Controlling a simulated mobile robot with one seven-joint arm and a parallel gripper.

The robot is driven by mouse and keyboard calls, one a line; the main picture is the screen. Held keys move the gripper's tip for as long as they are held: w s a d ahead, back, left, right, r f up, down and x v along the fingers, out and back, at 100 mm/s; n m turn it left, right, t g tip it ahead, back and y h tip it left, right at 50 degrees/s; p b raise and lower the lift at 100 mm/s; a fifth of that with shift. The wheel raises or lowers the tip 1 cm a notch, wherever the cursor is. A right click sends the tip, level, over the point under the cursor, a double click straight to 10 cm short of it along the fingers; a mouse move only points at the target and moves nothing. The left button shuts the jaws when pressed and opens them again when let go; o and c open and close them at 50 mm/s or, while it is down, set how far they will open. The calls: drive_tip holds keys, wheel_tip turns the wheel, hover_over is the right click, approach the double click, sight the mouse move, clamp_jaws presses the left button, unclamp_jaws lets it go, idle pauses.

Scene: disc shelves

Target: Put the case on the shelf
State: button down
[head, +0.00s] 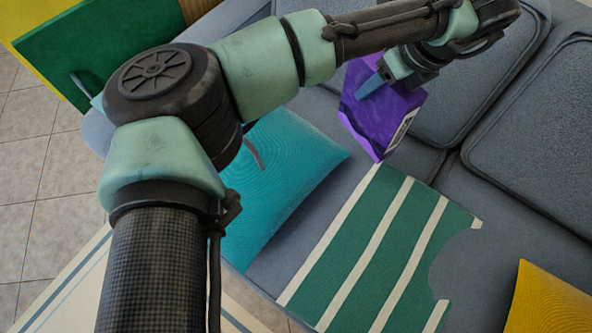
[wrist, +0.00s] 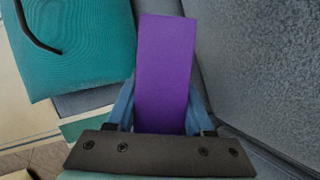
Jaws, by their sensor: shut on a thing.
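The case is a flat purple box (head: 385,115) with a pale label on its right edge. My gripper (head: 370,88) is shut on it and holds it above the grey sofa in the head view. In the wrist view the purple case (wrist: 165,70) stands out between the two blue fingers (wrist: 160,105), its lower end hidden behind the dark gripper body. No shelf can be clearly made out in either view.
A grey sofa (head: 520,235) fills the right side. On it lie a teal cushion (head: 290,170), a green-and-white striped cloth (head: 375,250) and a yellow cushion (head: 550,300). A green panel (head: 120,45) stands at the upper left. Tiled floor (head: 50,170) shows at the left.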

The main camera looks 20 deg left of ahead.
sight(364, 120)
wheel_tip(364, 120, down, 10)
drive_tip(key=b, duration=0.5)
drive_tip(key=shift+w+f, duration=0.1)
drive_tip(key=shift+w, duration=0.05)
drive_tip(key=shift+f, duration=0.15)
drive_tip(key=shift+f, duration=0.3)
drive_tip(key=shift+c, duration=1.4)
unclamp_jaws()
drive_tip(key=shift+d+f, duration=0.1)
drive_tip(key=shift+f, duration=0.15)
drive_tip(key=shift+r, duration=0.1)
drive_tip(key=shift+r, duration=0.15)
